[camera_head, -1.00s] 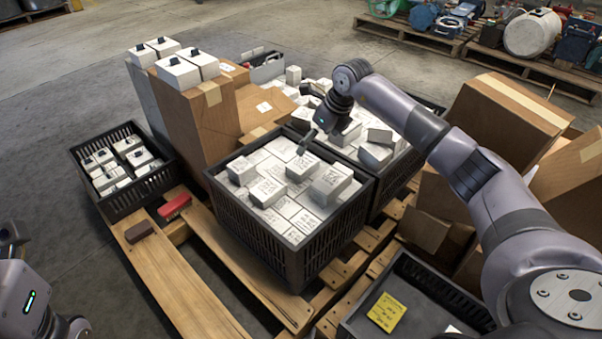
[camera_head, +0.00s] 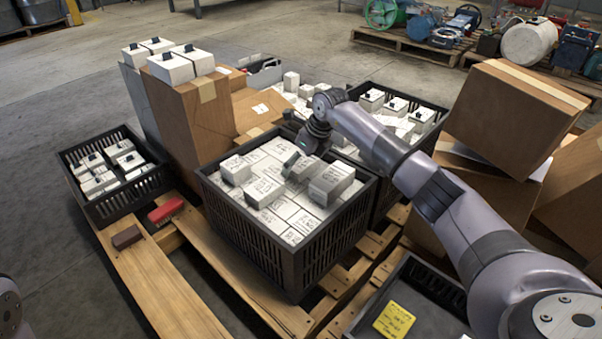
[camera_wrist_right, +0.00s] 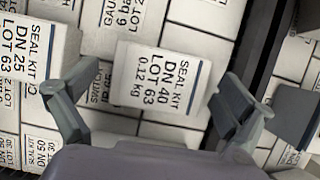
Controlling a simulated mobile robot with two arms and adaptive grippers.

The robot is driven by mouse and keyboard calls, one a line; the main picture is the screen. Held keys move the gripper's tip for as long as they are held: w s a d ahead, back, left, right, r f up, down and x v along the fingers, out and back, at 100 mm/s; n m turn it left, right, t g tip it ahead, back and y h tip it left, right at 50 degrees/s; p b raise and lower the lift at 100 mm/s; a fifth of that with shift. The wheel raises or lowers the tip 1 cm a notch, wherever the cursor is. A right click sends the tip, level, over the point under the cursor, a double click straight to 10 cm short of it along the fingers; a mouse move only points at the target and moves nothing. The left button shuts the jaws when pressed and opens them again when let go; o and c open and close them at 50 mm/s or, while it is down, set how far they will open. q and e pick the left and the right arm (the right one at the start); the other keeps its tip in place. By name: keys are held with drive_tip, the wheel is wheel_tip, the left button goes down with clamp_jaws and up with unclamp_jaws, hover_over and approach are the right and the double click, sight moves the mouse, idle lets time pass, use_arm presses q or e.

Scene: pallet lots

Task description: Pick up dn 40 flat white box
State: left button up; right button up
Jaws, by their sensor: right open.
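In the right wrist view, a white box (camera_wrist_right: 160,83) labelled SEAL KIT DN 40 LOT 63, 0.12 kg, lies label up between the fingers of my right gripper (camera_wrist_right: 157,92). The fingers are apart, one on each side of the box, and hold nothing. In the head view, my right gripper (camera_head: 293,161) points down over the middle black crate (camera_head: 270,256), close above the white boxes. It partly hides the box beneath it (camera_head: 302,172). My left gripper is out of view; only a bit of my left arm shows at the lower left.
A DN 25 box (camera_wrist_right: 33,48) lies beside the left finger. Other raised white boxes (camera_head: 332,184) stand nearby on the packed layer. The crate wall (camera_wrist_right: 262,45) runs close to the right finger. Cartons (camera_head: 513,130), another crate (camera_head: 110,200) and a grey bin (camera_head: 430,300) surround it.

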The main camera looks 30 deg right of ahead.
drive_tip(key=shift+w+f, duration=0.1)
drive_tip(key=shift+f, duration=0.05)
drive_tip(key=shift+c, duration=0.2)
drive_tip(key=c, duration=1.2)
drive_tip(key=shift+c, duration=0.3)
